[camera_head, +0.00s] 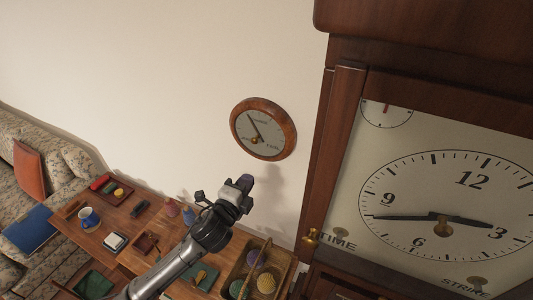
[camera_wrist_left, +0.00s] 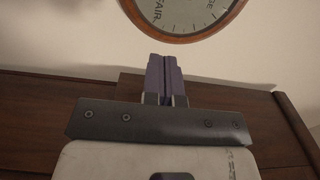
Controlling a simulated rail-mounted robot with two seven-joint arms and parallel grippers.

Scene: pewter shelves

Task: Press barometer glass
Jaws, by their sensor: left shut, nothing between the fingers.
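The barometer (camera_head: 263,129) hangs on the cream wall, a round dial with a brown wooden rim and a dark needle. In the left wrist view the lower part of the barometer (camera_wrist_left: 185,12) shows at the top, cut off by the frame edge. My left gripper (camera_head: 245,181) is below and slightly left of the barometer in the head view, apart from it in the picture. Its purple fingers (camera_wrist_left: 164,76) are shut together with nothing between them, just below the rim in the wrist view. My right gripper is not in view.
A tall dark wooden clock (camera_head: 342,140) stands close on the right, its large dial (camera_head: 400,190) facing me. Below is a wooden table (camera_head: 122,225) with a blue mug (camera_head: 88,217) and a basket (camera_head: 233,272) of yarn balls. A patterned sofa (camera_head: 62,158) is at the left. Wall left of the barometer is bare.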

